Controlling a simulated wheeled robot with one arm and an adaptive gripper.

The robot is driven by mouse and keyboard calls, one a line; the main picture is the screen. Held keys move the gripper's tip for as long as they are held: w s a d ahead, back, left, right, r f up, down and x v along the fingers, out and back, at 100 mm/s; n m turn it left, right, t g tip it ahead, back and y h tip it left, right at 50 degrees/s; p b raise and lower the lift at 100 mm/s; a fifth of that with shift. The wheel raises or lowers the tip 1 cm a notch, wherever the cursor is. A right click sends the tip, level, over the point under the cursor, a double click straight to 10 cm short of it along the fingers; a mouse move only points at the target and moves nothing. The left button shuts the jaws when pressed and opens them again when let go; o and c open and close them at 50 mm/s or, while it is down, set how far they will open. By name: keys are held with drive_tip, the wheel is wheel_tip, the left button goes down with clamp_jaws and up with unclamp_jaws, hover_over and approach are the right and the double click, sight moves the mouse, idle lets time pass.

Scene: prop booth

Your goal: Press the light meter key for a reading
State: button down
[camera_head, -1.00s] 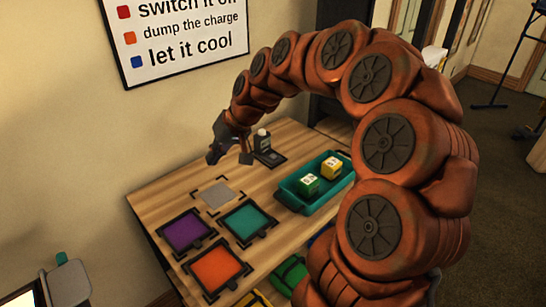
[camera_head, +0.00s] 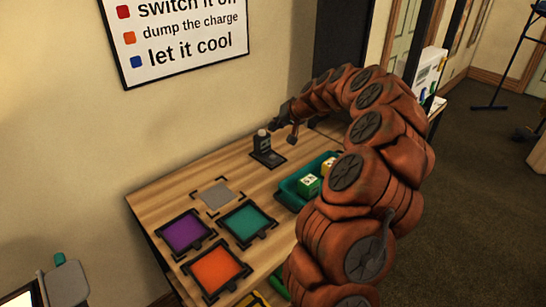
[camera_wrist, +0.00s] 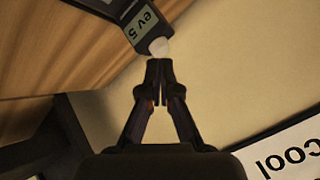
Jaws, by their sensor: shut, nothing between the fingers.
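The light meter (camera_head: 263,145) stands upright on a dark base at the back of the wooden table, with a pale dome on top. In the wrist view its dark body has a small display (camera_wrist: 143,25) that reads "ev 5", and the white dome (camera_wrist: 160,46) shows just beyond my fingertips. My gripper (camera_head: 275,126) is shut and empty, close to the top of the meter on its right side. In the wrist view the fingertips (camera_wrist: 159,66) nearly meet the dome; I cannot tell whether they touch. I cannot make out a separate key.
A teal tray (camera_head: 290,199) holding a green and a yellow cube is partly behind my arm. Purple (camera_head: 186,231), teal (camera_head: 249,224) and orange (camera_head: 216,270) pads and a grey square (camera_head: 217,195) lie on the table. A wall sign (camera_head: 178,35) hangs behind.

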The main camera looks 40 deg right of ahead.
sight(275, 157)
drive_tip(key=shift+f, duration=0.15)
wheel_tip(275, 157, down, 8)
drive_tip(key=b, duration=0.3)
drive_tip(key=shift+f, duration=0.25)
drive_tip(key=shift+f+b, duration=0.1)
drive_tip(key=shift+b, duration=0.25)
idle(1.2)
drive_tip(key=shift+f+b, duration=0.35)
drive_tip(key=shift+b, duration=0.2)
drive_tip(key=shift+f+b, duration=0.4)
drive_tip(key=shift+f, duration=0.05)
idle(0.7)
drive_tip(key=shift+r, duration=0.9)
